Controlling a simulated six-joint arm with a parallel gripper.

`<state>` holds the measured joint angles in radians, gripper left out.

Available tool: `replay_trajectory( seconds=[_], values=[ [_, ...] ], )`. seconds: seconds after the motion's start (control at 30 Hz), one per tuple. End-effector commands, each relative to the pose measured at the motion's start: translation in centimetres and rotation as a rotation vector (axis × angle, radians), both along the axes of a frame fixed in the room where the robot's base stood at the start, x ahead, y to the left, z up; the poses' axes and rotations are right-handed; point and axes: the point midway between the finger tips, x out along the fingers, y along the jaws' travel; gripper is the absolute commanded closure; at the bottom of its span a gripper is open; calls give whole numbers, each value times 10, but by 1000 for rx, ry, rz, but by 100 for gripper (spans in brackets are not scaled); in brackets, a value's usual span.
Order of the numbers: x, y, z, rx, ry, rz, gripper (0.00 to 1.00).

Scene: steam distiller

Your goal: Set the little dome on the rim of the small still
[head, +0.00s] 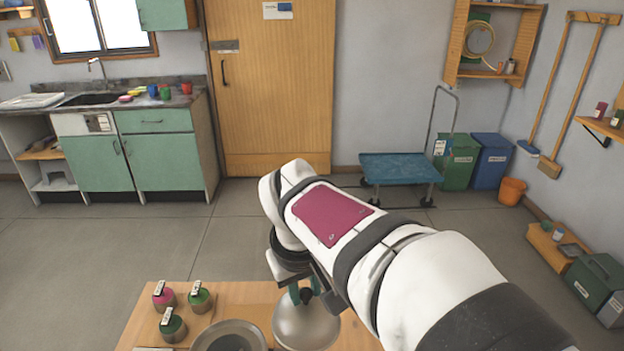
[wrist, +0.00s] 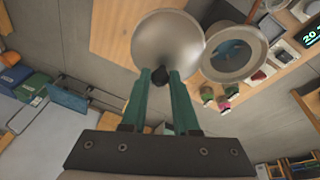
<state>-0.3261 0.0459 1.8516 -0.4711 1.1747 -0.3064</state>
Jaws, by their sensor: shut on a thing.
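The little dome (head: 305,326) is a shiny grey metal cap with a dark knob on top. My gripper (head: 302,294) is shut on that knob, with its green fingers on either side. The dome hangs below the fingers and also shows in the wrist view (wrist: 168,38). The small still (head: 231,336) is a round grey metal vessel with a wide rim, left of the dome in the head view and cut off below. In the wrist view the still (wrist: 254,48) lies just right of the dome, its open mouth uncovered and bluish inside. Their height difference is unclear.
A digital display (wrist: 312,36) shows at the wrist view's right edge.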

Motion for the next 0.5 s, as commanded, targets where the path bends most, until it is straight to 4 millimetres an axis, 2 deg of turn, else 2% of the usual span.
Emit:
replay_trajectory(
  seconds=[0.33, 0.4, 0.5],
  values=[
    [-8, 107, -9, 0, -5, 417, 100],
    [-13, 125, -11, 1, -6, 485, 100],
    [-17, 138, -13, 0, -8, 542, 100]
  ],
)
